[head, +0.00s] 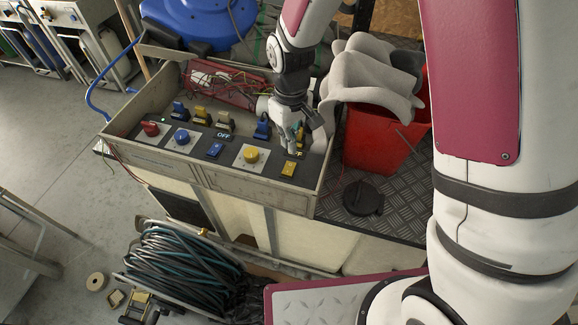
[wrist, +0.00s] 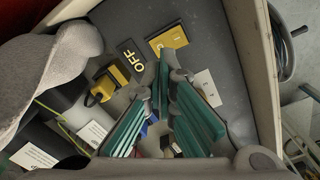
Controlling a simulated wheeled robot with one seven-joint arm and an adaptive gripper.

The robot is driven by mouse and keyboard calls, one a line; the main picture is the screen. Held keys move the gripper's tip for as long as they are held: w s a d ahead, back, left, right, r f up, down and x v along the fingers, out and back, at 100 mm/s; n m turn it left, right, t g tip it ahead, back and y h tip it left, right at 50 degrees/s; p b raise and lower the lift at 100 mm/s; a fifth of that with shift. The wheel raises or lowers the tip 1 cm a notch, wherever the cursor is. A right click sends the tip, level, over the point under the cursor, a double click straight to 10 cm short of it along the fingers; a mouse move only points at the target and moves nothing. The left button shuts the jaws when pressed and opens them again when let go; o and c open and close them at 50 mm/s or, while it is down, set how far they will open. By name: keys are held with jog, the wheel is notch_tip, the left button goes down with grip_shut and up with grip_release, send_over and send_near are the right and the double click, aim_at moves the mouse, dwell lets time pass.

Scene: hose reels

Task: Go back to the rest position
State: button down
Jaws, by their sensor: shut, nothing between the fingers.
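My gripper (head: 291,137) is at the right end of an open control box (head: 262,187), low over its panel. In the wrist view the gripper (wrist: 165,85) shows its green-lined fingers over the panel, near a yellow switch (wrist: 108,82), an OFF label (wrist: 131,60) and a yellow rocker (wrist: 168,40). The fingers are shut and hold nothing. I cannot tell whether they touch the panel. The fingers hide part of the panel beneath them.
A red bucket (head: 374,147) with grey cloth (head: 372,80) stands close right of the gripper. A black cap (head: 362,197) lies on the tread plate. The box walls surround the panel. A hose reel (head: 180,268) sits in front, a blue drum (head: 200,22) behind.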

dwell(0.3)
jog(key=s+d+r+m+t+p, duration=0.1)
jog(key=s+d+r, duration=0.2)
jog(key=r, duration=0.4)
jog(key=s+d+r+m, duration=0.2)
jog(key=s+d+r, duration=0.1)
jog(key=r, duration=0.4)
jog(key=s+d+r+m+t+p, duration=0.1)
jog(key=s+d+r, duration=0.2)
jog(key=r, duration=0.3)
jog(key=s+d+r+m+t, duration=0.1)
jog(key=s+d+r, duration=0.2)
jog(key=s, duration=0.4)
jog(key=s+d+r+m+t+p, duration=0.1)
jog(key=s+d+r+m, duration=0.1)
jog(key=s+r, duration=0.3)
jog(key=s+d, duration=0.1)
jog(key=s, duration=0.2)
jog(key=shift+s+r+m, duration=0.25)
jog(key=shift+r+m, duration=0.05)
jog(key=shift+r, duration=0.05)
